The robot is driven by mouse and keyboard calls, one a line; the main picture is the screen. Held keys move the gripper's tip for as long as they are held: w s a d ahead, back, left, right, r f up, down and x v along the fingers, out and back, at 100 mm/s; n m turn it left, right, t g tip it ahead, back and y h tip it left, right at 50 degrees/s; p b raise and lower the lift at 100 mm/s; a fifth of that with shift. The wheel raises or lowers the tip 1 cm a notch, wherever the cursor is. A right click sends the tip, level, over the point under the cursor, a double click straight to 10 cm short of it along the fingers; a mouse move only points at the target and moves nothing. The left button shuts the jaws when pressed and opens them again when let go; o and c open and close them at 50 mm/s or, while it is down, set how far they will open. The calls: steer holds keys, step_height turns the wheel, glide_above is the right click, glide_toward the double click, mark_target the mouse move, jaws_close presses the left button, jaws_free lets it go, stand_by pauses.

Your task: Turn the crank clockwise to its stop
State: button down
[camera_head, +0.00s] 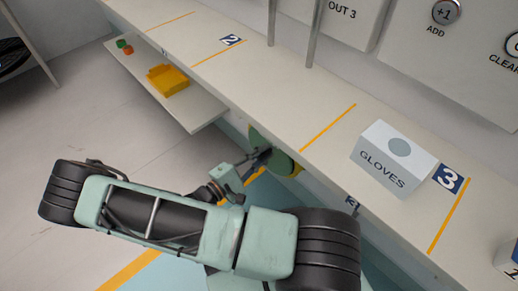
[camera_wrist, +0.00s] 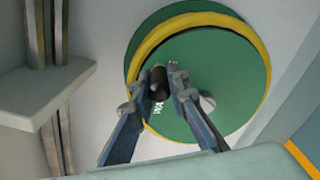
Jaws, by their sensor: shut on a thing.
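The crank is a green disc with a yellow rim (camera_wrist: 225,75), mounted on the front face below the counter. It shows partly in the head view (camera_head: 281,161), behind my arm and under the counter edge. A dark knob (camera_wrist: 159,82) stands out from the disc, left of its centre in the wrist view. My gripper (camera_wrist: 160,88) is shut on this knob, one finger on each side. In the head view my gripper (camera_head: 262,158) reaches to the disc, with the knob hidden. White lettering on the disc is partly covered by the fingers.
The counter (camera_head: 330,110) overhangs the crank and carries a gloves box (camera_head: 393,160). A lower shelf (camera_head: 193,108) to the left holds a yellow tray (camera_head: 167,80). In the wrist view a grey ledge with posts (camera_wrist: 45,90) stands left of the disc. Floor at left is clear.

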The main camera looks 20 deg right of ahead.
steer(key=shift+s+d+f+m, duration=0.15)
steer(key=shift+s+f+m, duration=0.1)
steer(key=shift+s+m, duration=0.3)
steer(key=c, duration=1.8)
jaws_free()
steer(key=shift+c, duration=0.2)
steer(key=v, duration=1.2)
